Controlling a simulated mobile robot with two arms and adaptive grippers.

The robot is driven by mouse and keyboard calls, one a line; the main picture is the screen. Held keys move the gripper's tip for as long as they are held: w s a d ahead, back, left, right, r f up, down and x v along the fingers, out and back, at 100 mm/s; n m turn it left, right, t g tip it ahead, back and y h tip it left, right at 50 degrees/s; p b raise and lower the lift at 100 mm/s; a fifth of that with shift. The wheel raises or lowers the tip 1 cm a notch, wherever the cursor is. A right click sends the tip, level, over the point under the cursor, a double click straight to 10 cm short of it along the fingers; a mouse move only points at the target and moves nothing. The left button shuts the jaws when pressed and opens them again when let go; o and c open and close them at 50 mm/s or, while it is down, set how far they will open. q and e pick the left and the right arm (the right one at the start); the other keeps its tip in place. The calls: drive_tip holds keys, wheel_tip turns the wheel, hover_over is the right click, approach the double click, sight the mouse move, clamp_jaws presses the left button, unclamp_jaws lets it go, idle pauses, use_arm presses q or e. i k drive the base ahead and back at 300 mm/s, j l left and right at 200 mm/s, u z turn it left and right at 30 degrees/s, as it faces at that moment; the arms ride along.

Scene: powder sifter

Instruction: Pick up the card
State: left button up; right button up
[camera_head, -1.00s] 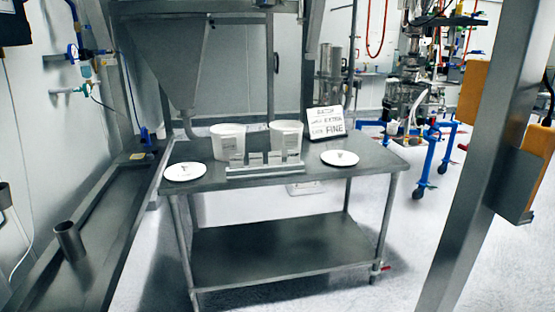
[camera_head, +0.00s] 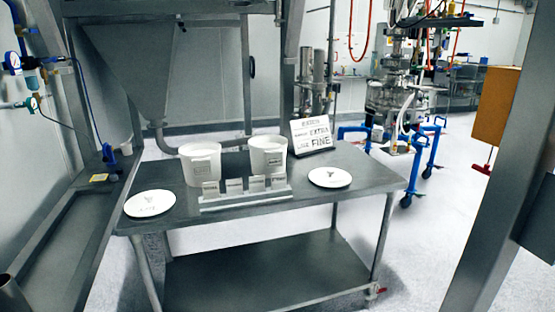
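A larger white sign (camera_head: 311,135) with black text, including "EXTRA" and "FINE", leans upright at the table's back right. I cannot tell which of these is the task's card. Neither of my grippers is in view.
Two white buckets (camera_head: 201,163) (camera_head: 268,156) stand behind the holder. White plates lie at the left (camera_head: 150,203) and right (camera_head: 330,177) of the table. A steel post (camera_head: 495,190) rises at the right. The floor before the table is partly clear.

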sight(257, 184)
drive_tip(key=i+j+z, duration=0.2)
drive_tip(key=i, duration=0.25)
drive_tip(key=i+j+z, duration=0.2)
drive_tip(key=i, duration=0.3)
drive_tip(key=i+j+z, duration=0.2)
drive_tip(key=i+j, duration=0.2)
